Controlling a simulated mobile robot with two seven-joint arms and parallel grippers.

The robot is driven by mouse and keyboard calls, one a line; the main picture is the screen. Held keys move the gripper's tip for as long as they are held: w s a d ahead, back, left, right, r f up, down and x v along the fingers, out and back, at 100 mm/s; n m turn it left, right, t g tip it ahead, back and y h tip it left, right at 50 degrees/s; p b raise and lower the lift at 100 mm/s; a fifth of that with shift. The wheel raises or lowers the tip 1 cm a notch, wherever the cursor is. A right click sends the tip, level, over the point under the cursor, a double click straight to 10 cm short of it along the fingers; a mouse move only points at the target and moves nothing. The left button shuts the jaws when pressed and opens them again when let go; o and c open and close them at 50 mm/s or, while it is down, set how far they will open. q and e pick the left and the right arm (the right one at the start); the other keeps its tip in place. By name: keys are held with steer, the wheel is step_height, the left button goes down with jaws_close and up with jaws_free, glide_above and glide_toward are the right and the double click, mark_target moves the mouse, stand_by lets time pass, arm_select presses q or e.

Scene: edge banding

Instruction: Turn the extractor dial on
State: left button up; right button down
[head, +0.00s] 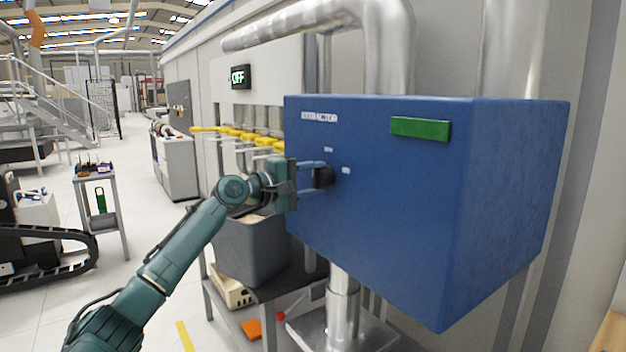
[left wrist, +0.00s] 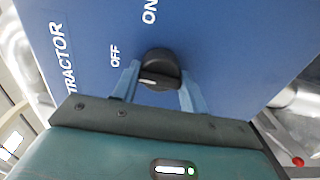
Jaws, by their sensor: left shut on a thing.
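The extractor (head: 390,190) is a large blue box marked "EXTRACTOR" on its front face. Its black dial (head: 322,177) is on the left part of that face; the left wrist view shows the dial (left wrist: 160,68) with a white pointer line on the side near the OFF label (left wrist: 115,56), away from the ON label (left wrist: 150,10). A green bar (head: 421,128) is on the box's upper front. My left gripper (head: 318,176) is shut on the dial, with one finger on each side of it, as the left wrist view also shows (left wrist: 158,80). My right gripper is not in view.
A dark grey bin (head: 250,248) stands on a table below my left gripper. Silver ducts (head: 390,50) rise behind the box. Yellow-handled pipes (head: 235,135) line the wall.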

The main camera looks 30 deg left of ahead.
arm_select(q)
steer(key=shift+c, duration=0.6)
steer(key=shift+m, duration=0.4)
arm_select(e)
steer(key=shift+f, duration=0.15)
arm_select(q)
steer(key=shift+f+m+b, duration=0.1)
steer(key=shift+m+b, duration=0.4)
steer(key=shift+m, duration=0.1)
steer(key=shift+m+b, duration=0.4)
steer(key=shift+m, duration=0.4)
steer(key=m+b, duration=0.1)
steer(key=m, duration=0.3)
steer(key=shift+b, duration=0.4)
steer(key=m+b, duration=0.1)
steer(key=m, duration=0.4)
steer(key=shift+b, duration=0.3)
steer(key=m+b, duration=0.1)
steer(key=m, duration=0.2)
steer(key=shift+m+b, duration=0.3)
steer(key=shift+m, duration=0.9)
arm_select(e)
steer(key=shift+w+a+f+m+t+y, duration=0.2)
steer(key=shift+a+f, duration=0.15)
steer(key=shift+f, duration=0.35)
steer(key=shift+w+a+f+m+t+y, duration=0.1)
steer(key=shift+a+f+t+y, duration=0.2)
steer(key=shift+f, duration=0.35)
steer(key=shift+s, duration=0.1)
